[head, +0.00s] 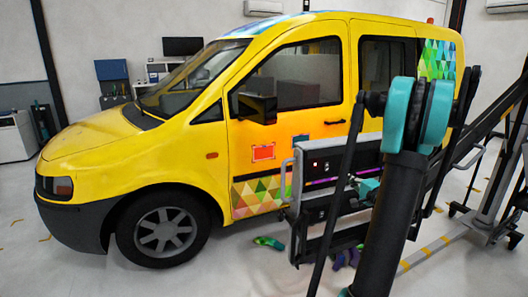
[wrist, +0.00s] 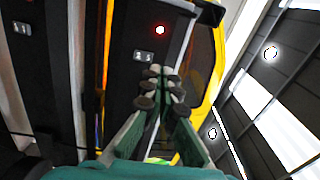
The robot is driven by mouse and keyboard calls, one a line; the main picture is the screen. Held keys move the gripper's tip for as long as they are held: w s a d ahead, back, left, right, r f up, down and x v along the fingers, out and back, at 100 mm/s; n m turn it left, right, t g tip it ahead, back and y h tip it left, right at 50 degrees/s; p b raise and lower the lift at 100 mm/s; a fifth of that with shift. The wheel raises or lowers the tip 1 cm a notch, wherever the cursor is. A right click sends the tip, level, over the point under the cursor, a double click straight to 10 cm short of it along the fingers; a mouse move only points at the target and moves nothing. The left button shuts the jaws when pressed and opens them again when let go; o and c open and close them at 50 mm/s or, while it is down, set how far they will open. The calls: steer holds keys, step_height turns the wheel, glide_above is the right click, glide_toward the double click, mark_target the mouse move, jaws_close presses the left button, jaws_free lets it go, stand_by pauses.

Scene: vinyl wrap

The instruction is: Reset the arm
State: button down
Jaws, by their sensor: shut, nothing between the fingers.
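My arm stands upright at the right of the head view, with a thick dark link and teal joints. My gripper (wrist: 160,73) shows in the wrist view with its two green fingers brought together at dark tips, nothing between them. Behind the fingertips is a dark panel (wrist: 128,95) with a red light (wrist: 160,30) and small switch plates.
A yellow van (head: 110,140) with coloured patterns fills the head view. A dark-and-grey unit (head: 325,160) with handles stands by its side, close to my arm. A metal frame (head: 490,190) stands at right. A green-blue item (head: 268,242) lies on the floor; front-left floor is clear.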

steer(key=s+a+f+n+g, duration=0.4)
steer(key=s+a, duration=0.1)
steer(key=a, duration=0.5)
steer(key=s+a+f+n+g, duration=0.3)
steer(key=s+a+f+g, duration=0.15)
steer(key=a, duration=0.55)
steer(key=s+f+n+g+h, duration=0.2)
steer(key=s+f+n+h, duration=0.1)
steer(key=s, duration=0.6)
steer(key=s+f+n+g+h, duration=0.2)
steer(key=s+f+n, duration=0.1)
steer(key=s, duration=0.7)
steer(key=shift+a+f+n+h, duration=0.4)
steer(key=shift+f, duration=0.45)
steer(key=shift+s, duration=0.1)
